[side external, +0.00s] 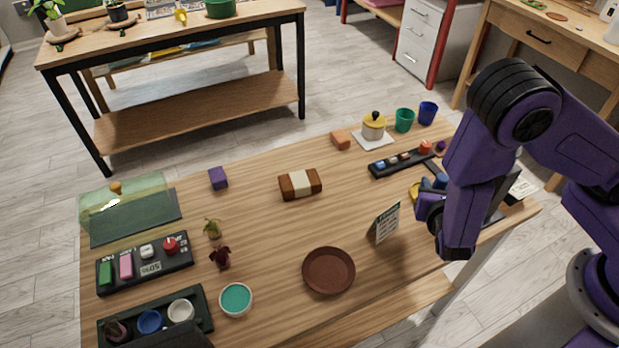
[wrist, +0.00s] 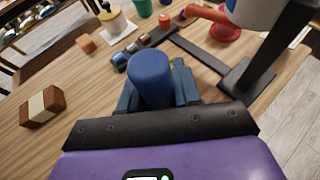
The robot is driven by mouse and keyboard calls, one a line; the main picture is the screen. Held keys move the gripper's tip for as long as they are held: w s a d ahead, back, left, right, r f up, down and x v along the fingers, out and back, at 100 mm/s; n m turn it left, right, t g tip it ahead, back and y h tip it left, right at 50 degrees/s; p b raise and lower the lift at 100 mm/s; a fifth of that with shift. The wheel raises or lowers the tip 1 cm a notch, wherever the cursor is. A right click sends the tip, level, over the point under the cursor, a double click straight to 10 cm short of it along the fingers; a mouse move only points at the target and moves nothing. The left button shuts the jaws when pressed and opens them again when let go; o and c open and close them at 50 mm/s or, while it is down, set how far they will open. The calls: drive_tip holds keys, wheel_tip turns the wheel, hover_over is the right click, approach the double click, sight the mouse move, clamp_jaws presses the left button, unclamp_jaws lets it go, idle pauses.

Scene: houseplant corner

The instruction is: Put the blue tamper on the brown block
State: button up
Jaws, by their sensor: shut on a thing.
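The blue tamper (wrist: 151,76) stands between the two fingers of my gripper (wrist: 156,92) in the wrist view, its rounded blue top facing the camera. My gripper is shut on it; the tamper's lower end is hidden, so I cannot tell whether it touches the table. In the side view my gripper (side external: 433,194) is at the right part of the table, and my wrist partly covers the tamper. The brown block (side external: 300,184), with a cream band around its middle, lies at mid-table, left of my gripper. It also shows at the left in the wrist view (wrist: 42,106), with nothing on top.
A small sign (side external: 387,222) and a brown saucer (side external: 328,270) stand in front of the block. A dark rack (side external: 392,166), an orange block (side external: 340,140) and a yellow-topped pot (side external: 374,126) are behind. A black stand (wrist: 248,78) is close right of my gripper.

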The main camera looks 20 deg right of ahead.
drive_tip(key=w+a+r+n+t+y, duration=0.1)
drive_tip(key=w+a+r+n+y, duration=0.25)
drive_tip(key=w+a, duration=0.35)
drive_tip(key=w+a+r+n+t+y, duration=0.25)
drive_tip(key=w+a+n+y, duration=0.2)
drive_tip(key=a, duration=0.35)
hover_over(297, 175)
drive_tip(key=shift+m+g, duration=0.35)
drive_tip(key=shift+m, duration=0.05)
drive_tip(key=f, duration=0.8)
drive_tip(key=shift+s+d+f, duration=0.1)
drive_tip(key=shift+s+f, duration=0.1)
drive_tip(key=shift+f, duration=0.15)
drive_tip(key=shift+w+f, duration=0.2)
drive_tip(key=shift+f, duration=1.6)
drive_tip(key=shift+f, duration=0.1)
drive_tip(key=o, duration=1.1)
